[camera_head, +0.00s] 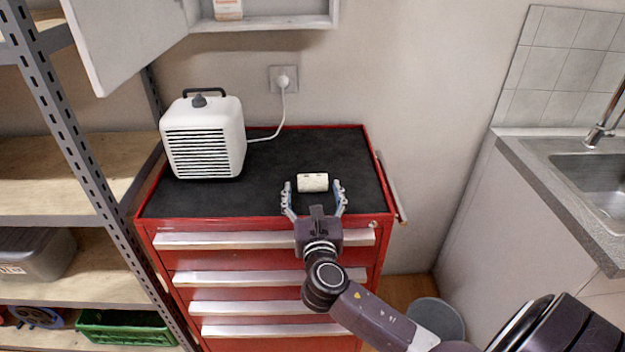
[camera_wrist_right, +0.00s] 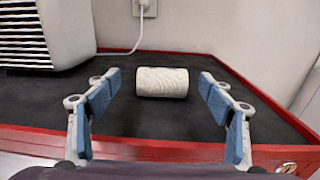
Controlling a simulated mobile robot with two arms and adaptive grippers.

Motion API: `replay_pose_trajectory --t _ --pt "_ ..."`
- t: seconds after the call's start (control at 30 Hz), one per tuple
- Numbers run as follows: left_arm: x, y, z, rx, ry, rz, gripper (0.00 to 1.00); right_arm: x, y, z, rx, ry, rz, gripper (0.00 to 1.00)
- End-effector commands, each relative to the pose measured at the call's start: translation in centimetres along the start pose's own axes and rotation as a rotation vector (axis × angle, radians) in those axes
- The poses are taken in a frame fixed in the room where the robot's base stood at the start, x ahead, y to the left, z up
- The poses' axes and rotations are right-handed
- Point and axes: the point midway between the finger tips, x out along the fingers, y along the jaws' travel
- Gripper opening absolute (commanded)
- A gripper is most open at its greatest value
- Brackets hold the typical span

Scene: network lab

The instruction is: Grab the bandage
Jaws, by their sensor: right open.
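The bandage (camera_head: 312,182) is a small cream-white roll lying on its side on the black top of the red tool cabinet (camera_head: 264,224). It also shows in the right wrist view (camera_wrist_right: 162,82), straight ahead of the fingers. My right gripper (camera_head: 314,192) is open at the cabinet's front edge, with one blue-padded finger to each side of the bandage's line. In the right wrist view the open fingers (camera_wrist_right: 160,92) are apart from the roll, which lies just beyond the fingertips. My left gripper is not in view.
A white heater (camera_head: 204,138) stands at the left of the cabinet top, its cord running to a wall socket (camera_head: 284,79). An open wall cabinet (camera_head: 262,25) hangs above. Metal shelves stand left and a sink (camera_head: 590,170) right. The black top around the bandage is clear.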

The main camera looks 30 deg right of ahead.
Motion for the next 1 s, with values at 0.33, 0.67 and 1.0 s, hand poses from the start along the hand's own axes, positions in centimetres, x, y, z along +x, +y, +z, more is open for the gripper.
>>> replay_pose_trajectory --t 0.33,0.67,1.0 --pt "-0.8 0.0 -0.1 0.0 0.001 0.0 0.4 4.7 -0.5 0.1 -0.001 -0.001 0.0 0.74" --pt "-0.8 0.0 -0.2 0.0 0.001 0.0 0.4 5.0 -0.5 -0.1 0.0 0.0 0.0 0.7" --pt "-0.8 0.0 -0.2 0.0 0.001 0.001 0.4 5.0 -0.4 0.0 0.0 0.0 0.0 0.36"
